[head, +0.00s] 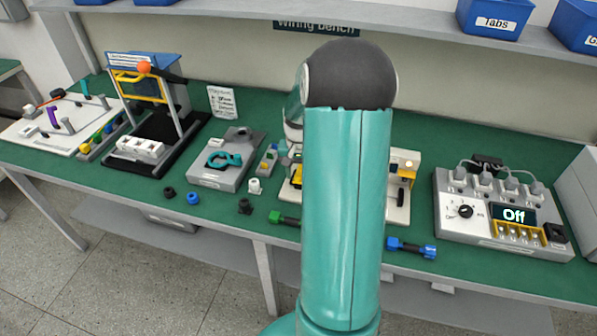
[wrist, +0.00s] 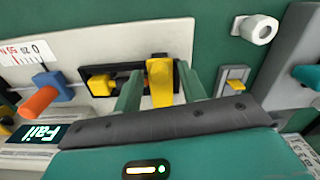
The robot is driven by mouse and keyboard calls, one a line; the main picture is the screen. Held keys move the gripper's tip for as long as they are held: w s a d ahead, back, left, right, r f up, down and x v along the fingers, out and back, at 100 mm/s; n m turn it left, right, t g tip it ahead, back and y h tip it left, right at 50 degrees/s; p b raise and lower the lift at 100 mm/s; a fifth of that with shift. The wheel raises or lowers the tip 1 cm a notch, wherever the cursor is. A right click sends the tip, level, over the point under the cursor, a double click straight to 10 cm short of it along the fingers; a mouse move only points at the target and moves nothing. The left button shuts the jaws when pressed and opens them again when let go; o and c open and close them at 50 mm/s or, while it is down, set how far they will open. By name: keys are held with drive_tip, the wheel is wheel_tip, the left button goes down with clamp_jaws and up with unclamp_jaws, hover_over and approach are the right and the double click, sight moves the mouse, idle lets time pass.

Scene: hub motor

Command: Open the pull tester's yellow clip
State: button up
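The pull tester's white board (wrist: 145,45) fills the upper middle of the wrist view. On it a black-framed part holds a small yellow block (wrist: 101,86) and a taller yellow clip (wrist: 160,90). My gripper (wrist: 158,82) is open, with its two green fingers apart, one on each side of the taller yellow clip. I cannot tell whether either finger touches it. In the head view my arm hides most of the pull tester (head: 398,213), and my gripper is hidden.
The wrist view shows an orange handle (wrist: 40,102) on a blue block and a "Fail" display (wrist: 40,134). A white spool (wrist: 258,29) lies on the green bench. A power unit (head: 500,235) reads "Off". A blue tool (head: 411,248) lies near the front edge.

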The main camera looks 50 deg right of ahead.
clamp_jaws()
